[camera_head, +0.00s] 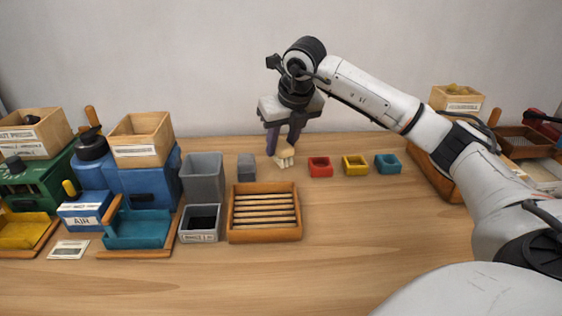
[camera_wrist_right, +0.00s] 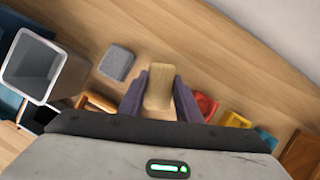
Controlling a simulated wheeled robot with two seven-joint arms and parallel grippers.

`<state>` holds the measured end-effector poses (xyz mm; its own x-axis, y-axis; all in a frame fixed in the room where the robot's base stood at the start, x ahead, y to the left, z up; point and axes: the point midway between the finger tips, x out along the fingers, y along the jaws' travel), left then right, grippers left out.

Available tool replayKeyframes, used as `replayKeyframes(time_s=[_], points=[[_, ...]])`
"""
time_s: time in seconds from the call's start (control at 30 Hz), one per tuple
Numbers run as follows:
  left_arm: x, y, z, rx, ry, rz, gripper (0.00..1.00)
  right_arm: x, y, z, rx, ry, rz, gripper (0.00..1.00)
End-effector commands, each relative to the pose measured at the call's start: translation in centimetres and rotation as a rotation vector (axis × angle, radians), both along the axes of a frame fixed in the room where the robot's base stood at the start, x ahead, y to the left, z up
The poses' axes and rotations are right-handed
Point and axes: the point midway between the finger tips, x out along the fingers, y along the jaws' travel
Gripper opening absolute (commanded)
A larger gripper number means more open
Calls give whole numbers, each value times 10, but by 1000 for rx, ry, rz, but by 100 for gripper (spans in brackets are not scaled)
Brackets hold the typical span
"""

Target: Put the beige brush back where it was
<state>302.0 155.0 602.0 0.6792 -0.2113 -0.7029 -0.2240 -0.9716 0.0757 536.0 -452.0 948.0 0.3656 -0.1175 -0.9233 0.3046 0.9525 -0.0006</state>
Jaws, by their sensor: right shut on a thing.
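The beige brush (camera_head: 286,158) is between the fingers of my right gripper (camera_head: 283,145), at the back middle of the table. In the right wrist view the brush (camera_wrist_right: 159,87) shows as a pale tan block. The two purple-grey fingers of my right gripper (camera_wrist_right: 159,95) are shut on it. Its bristly lower end hangs at or just above the table; I cannot tell whether it touches. A small grey block (camera_head: 246,167) stands just left of the brush. My left gripper is not in view.
A slatted wooden tray (camera_head: 265,238) lies in front of the brush. Grey bins (camera_head: 203,178) stand to the left. Red (camera_head: 320,167), yellow (camera_head: 355,165) and teal (camera_head: 388,164) small trays line up to the right. The front middle of the table is clear.

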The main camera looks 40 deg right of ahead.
Motion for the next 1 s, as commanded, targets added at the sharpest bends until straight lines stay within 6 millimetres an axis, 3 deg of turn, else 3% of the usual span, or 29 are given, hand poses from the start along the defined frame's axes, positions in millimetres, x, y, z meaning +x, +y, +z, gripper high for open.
replayKeyframes(time_s=[0.33, 0.67, 0.7, 0.8, 1.0], points=[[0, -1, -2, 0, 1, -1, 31, -1, 0, -39, 1, 2, 0, 10], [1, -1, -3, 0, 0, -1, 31, 0, 0, -43, 1, -1, 2, 10], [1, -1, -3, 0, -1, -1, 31, 0, 0, -44, 1, -1, 2, 32], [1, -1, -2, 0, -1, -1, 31, 0, 0, -43, 1, -1, 2, 49], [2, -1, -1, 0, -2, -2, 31, 0, 0, -43, 1, -1, 2, 50]])
